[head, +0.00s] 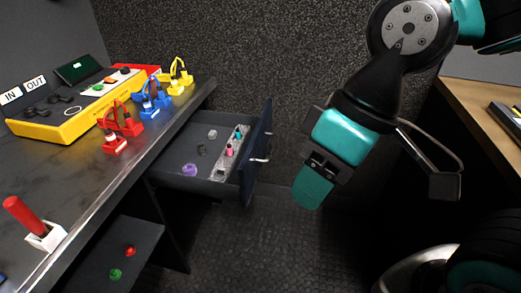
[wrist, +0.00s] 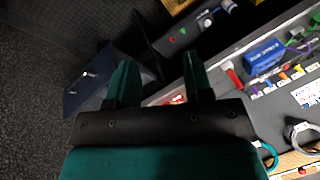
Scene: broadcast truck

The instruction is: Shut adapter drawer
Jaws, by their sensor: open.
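The adapter drawer is pulled out from under the left desk in the head view. Its dark blue front (head: 258,145) carries a pale bar handle (head: 259,160). Inside are a grey strip (head: 225,158) with several small coloured adapters, a purple ring-like piece (head: 190,170) and other small pieces. My gripper (head: 312,187) hangs to the right of the drawer front, apart from it in the picture. In the wrist view my gripper (wrist: 160,60) has its two teal fingers apart with nothing held. A dark blue panel (wrist: 88,85) with a pale handle shows left of them.
The left desk (head: 75,185) holds a yellow console (head: 70,115), coloured cable holders and a red-handled piece (head: 25,215). A lower shelf (head: 115,250) bears a red and a green piece. A wooden desk (head: 480,100) stands at right. Dark floor (head: 270,235) lies open between.

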